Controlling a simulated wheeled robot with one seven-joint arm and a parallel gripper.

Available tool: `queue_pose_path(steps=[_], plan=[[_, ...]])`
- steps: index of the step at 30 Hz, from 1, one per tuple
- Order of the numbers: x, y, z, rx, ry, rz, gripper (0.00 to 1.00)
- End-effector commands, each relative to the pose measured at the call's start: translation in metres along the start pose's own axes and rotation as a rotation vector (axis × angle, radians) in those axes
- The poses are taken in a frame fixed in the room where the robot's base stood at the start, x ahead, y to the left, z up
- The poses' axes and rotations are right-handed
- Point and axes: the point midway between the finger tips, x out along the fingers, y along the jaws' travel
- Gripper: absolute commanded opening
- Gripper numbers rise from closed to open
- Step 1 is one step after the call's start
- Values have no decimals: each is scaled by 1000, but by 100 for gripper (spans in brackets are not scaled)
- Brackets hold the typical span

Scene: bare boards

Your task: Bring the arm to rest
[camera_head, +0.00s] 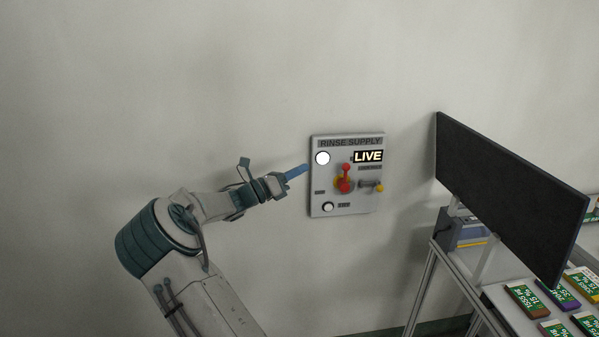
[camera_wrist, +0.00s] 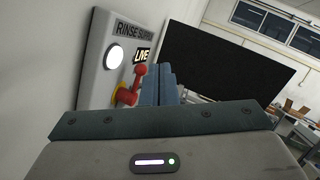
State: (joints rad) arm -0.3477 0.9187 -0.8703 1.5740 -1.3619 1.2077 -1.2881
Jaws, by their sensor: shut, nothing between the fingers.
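My arm reaches from the lower left toward a grey wall panel (camera_head: 330,197) labelled RINSE SUPPLY. My gripper (camera_head: 305,168) is shut and empty, with its blue fingers pointing at the panel's left edge in the head view. I cannot tell whether the tips touch the panel. In the wrist view the shut fingers (camera_wrist: 158,85) show beside the red lever (camera_wrist: 130,88).
A large black screen (camera_head: 505,195) stands right of the panel on a metal-framed table (camera_head: 425,285). The wall left of and above the panel is bare.

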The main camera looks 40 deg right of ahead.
Motion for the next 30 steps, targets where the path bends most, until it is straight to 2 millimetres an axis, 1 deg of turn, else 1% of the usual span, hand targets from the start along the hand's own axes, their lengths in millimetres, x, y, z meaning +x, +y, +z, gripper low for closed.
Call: queue_pose_path(steps=[8,10,14,17,18,20,21,24,26,30], plan=[[0,0,0,2,3,1,0],[2,-3,-4,16,24,1,0],[8,-18,-22,106,151,5,0],[9,-36,-46,228,314,2,0],[7,-44,-56,283,387,-1,0],[1,-55,-70,365,494,-8,0],[-4,-62,-79,420,564,-17,0],[-21,-80,-96,552,733,-41,0],[-33,-91,-104,629,831,-61,0],[-66,-117,-117,799,1050,-120,0]])
